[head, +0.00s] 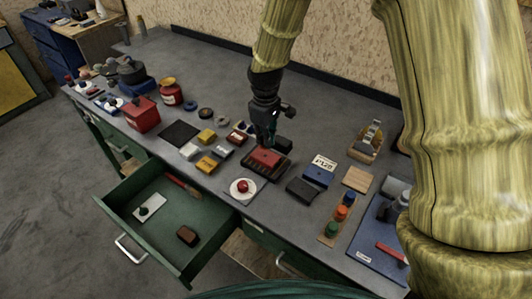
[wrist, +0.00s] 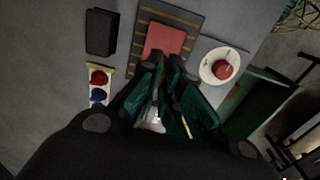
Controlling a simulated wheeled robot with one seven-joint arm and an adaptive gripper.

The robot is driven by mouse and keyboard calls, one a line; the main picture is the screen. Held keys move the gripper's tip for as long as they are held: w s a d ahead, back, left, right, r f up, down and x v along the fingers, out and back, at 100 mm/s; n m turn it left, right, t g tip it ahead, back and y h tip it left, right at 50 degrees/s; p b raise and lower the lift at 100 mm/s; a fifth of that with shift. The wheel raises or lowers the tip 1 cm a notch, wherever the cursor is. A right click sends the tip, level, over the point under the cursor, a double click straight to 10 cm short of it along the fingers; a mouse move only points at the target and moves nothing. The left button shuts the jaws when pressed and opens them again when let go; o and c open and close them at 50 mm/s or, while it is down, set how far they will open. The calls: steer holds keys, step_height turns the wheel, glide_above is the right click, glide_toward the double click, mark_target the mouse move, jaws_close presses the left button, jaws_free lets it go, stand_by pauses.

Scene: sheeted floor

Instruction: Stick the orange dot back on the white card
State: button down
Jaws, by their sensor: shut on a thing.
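My gripper (head: 270,142) is over the red block on the dark striped mat, its fingertips close to that block in the wrist view (wrist: 167,62). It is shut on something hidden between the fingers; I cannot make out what. Another white card (head: 150,208) with a green piece lies in the open drawer. I cannot clearly see a loose orange dot.
The red block (head: 266,158) sits on the striped mat (head: 253,172). A white dish (head: 238,195) with a red ball is near the bench edge. A black block (head: 302,191), blue box (head: 318,177) and wooden rack (head: 327,239) stand to the right. The green drawer (head: 180,262) juts out.

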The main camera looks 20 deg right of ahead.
steer(key=shift+r+p, duration=1.6)
steer(key=shift+r, duration=0.35)
